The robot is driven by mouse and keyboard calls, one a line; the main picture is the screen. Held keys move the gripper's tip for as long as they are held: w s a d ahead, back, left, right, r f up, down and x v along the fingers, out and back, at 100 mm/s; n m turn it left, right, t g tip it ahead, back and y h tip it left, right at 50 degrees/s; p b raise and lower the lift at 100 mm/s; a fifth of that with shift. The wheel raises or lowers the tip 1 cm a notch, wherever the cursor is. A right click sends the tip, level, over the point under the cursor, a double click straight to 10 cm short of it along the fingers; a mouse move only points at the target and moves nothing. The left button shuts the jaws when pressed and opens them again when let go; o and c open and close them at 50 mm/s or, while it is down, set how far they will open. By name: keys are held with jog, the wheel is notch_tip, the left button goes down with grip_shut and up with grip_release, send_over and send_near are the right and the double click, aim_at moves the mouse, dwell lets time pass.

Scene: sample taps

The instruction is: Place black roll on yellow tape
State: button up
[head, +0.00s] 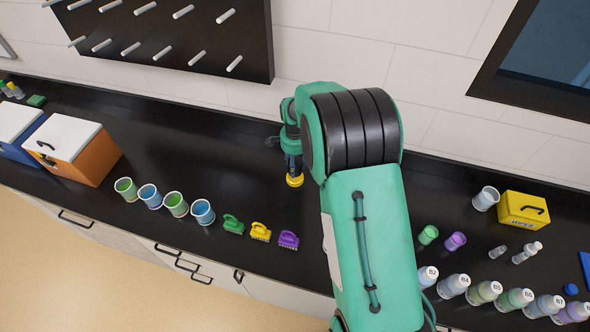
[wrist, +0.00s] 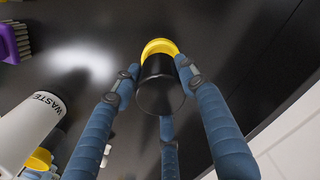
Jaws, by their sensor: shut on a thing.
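My gripper (wrist: 155,80) has its blue fingers closed around a black roll (wrist: 160,92), seen nearly end-on in the wrist view. The yellow tape (wrist: 160,46) shows as a ring just past the roll's far end, partly covered by it. In the head view the yellow tape (head: 294,181) is on the black counter directly below my gripper (head: 292,158). The black roll is mostly hidden there by my fingers. The roll and tape look lined up; I cannot tell whether they touch.
Green, yellow and purple brushes (head: 288,240) lie to the left, with several cups (head: 175,204) beyond them. A white bin (head: 486,198), a yellow box (head: 522,209) and several bottles (head: 484,292) stand to the right. The wall (head: 310,50) is close behind. Counter around the tape is clear.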

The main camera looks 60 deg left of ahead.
jog(key=shift+a, duration=0.1)
dwell(0.3)
jog(key=shift+f+p, duration=0.35)
jog(key=shift+f, duration=1.35)
jog(key=shift+f, duration=0.25)
jog(key=o, duration=1.2)
jog(key=shift+r, duration=0.2)
notch_tip(320, 180, up, 12)
jog(key=shift+r+b, duration=0.1)
jog(key=shift+b, duration=0.7)
